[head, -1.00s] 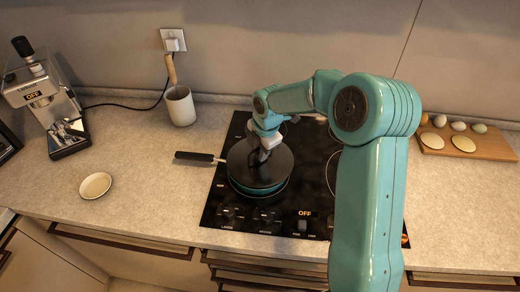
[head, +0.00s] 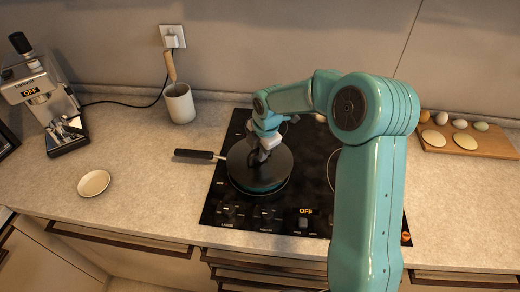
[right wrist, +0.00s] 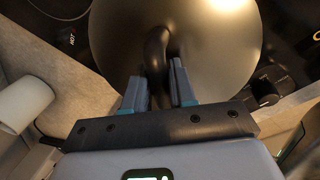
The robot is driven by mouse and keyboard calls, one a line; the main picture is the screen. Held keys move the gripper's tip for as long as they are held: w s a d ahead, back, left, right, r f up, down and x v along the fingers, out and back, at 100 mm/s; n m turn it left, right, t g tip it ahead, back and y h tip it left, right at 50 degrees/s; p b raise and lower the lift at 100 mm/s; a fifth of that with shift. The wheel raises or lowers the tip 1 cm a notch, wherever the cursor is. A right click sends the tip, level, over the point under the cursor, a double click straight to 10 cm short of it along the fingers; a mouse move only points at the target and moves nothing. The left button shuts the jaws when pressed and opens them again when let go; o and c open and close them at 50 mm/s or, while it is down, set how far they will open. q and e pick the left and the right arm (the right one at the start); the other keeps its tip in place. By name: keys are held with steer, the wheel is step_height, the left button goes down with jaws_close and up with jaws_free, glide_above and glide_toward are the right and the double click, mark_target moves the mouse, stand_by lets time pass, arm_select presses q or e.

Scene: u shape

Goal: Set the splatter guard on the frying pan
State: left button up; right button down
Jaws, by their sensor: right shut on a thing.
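The splatter guard (head: 254,174) is a dark round disc lying over the frying pan, roughly level. It also shows in the right wrist view (right wrist: 215,50) as a shiny disc with a black curved handle (right wrist: 158,45). The frying pan (head: 262,190) is mostly hidden beneath it; a teal rim shows at the front and its black handle (head: 195,154) points left. My right gripper (head: 264,152) is over the guard's middle, and in the right wrist view (right wrist: 160,85) its fingers are shut on the guard's handle. I cannot tell whether the guard bears fully on the rim. My left gripper is out of view.
The pan is on a black cooktop (head: 225,215) marked OFF. A wooden board (head: 485,143) with eggs is at right. Left counter is mostly clear.

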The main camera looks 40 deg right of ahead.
steer(key=shift+s+f, duration=0.1)
steer(key=shift+f, duration=0.05)
steer(key=c, duration=0.8)
jaws_free()
steer(key=shift+c, duration=0.2)
steer(key=shift+o, duration=0.3)
steer(key=o, duration=0.4)
step_height(320, 180, up, 8)
steer(key=p, duration=0.6)
